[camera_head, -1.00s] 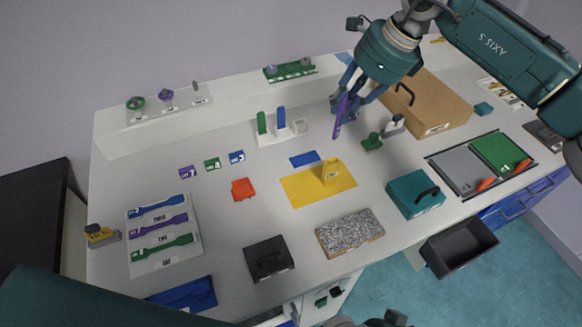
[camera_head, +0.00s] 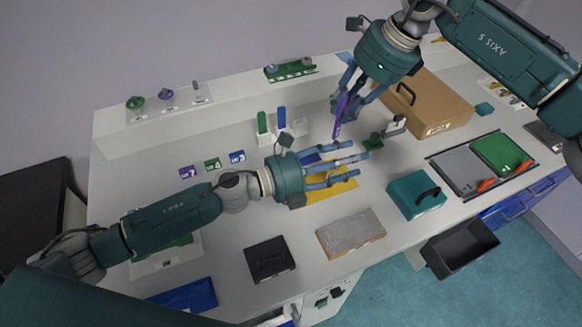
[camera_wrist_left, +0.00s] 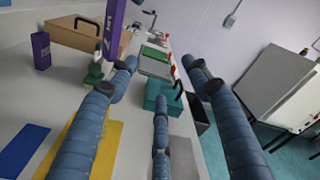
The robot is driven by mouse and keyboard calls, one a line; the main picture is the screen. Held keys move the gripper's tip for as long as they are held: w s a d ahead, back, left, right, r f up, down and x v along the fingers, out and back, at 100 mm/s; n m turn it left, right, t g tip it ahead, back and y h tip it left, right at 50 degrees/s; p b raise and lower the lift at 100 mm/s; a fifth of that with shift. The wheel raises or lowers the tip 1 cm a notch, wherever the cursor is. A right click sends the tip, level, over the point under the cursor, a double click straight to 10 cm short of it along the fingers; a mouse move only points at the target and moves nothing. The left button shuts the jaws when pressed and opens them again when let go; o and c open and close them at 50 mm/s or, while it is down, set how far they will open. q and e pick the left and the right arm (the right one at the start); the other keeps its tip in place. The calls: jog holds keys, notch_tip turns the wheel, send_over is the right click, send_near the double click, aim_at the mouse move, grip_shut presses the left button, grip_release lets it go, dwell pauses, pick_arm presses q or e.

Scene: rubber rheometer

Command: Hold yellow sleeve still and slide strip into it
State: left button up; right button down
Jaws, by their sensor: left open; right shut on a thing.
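A purple strip (camera_head: 338,122) hangs tilted in my right gripper (camera_head: 347,102), which is shut on it above the table at the back right. The strip also shows at the top of the left wrist view (camera_wrist_left: 114,25). My left gripper (camera_head: 352,165) is open, its fingers spread and pointing right over the yellow mat (camera_head: 322,198). In the left wrist view my left gripper (camera_wrist_left: 160,82) shows no object between its fingertips.
A teal box (camera_head: 416,194) and a grey slab (camera_head: 350,235) lie right and front of the left gripper. A green stand (camera_head: 373,142) and brown box (camera_head: 432,105) are near the right gripper. A white holder (camera_head: 283,135) with upright strips stands behind.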

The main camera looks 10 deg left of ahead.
aim_at(331, 173)
pick_arm(q)
jog(key=a+f+m+g+y, duration=0.25)
jog(key=a+f+m, duration=0.45)
jog(key=a+m, duration=0.5)
pick_arm(e)
jog(key=shift+d, duration=0.15)
pick_arm(q)
jog(key=shift+n+y, duration=0.45)
jog(key=shift+n, duration=0.15)
jog(key=x, duration=0.7)
jog(key=w+x, duration=0.1)
jog(key=x, duration=0.3)
jog(key=shift+a+f, duration=0.1)
